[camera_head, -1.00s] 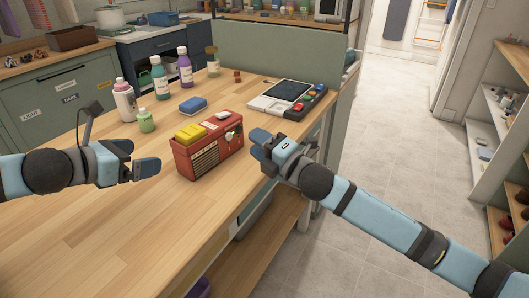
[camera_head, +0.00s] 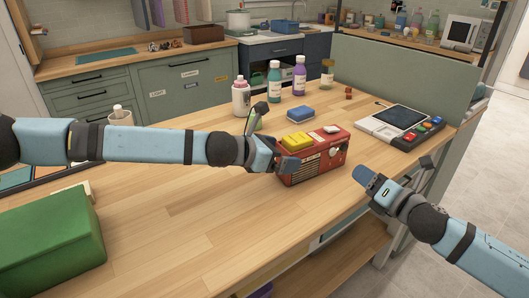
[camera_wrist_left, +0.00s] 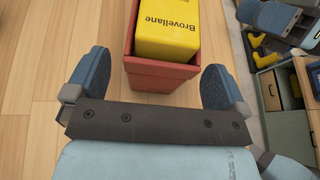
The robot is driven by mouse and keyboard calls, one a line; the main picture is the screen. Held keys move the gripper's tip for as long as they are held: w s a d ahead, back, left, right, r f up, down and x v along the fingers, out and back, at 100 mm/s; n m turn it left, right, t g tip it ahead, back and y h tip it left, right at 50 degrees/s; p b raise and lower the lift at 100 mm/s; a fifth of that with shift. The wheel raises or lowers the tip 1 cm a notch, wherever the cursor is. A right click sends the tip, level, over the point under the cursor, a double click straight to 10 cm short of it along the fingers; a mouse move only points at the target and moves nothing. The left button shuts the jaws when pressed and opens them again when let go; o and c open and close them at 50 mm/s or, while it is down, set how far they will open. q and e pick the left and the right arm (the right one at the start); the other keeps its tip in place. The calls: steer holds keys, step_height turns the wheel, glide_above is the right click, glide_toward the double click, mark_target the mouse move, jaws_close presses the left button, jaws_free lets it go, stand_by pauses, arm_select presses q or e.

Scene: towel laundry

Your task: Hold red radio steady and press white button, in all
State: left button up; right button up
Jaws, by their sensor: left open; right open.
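The red radio (camera_head: 320,160) stands on the wooden table, with a yellow block (camera_head: 297,141) and a white button (camera_head: 331,129) on its top. My left gripper (camera_head: 285,166) is open at the radio's left end. In the left wrist view the radio's red end (camera_wrist_left: 158,77) lies ahead between the two open fingers (camera_wrist_left: 152,85), and the yellow block (camera_wrist_left: 167,30) reads "Brovellane". I cannot tell whether the fingers touch the radio. My right gripper (camera_head: 372,188) is open and empty, to the right of the radio near the table's edge.
A blue sponge-like block (camera_head: 300,112) and several bottles, one a purple bottle (camera_head: 299,80), stand behind the radio. A device with a dark screen (camera_head: 401,117) lies at the back right. A green box (camera_head: 48,240) is at front left. The table's front middle is clear.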

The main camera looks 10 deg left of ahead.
mark_target(313, 154)
arm_select(q)
steer(key=shift+x, duration=1.95)
steer(key=shift+c, duration=0.5)
steer(key=c, duration=1.1)
steer(key=shift+c, duration=0.6)
arm_select(e)
steer(key=shift+c, duration=1.1)
jaws_close()
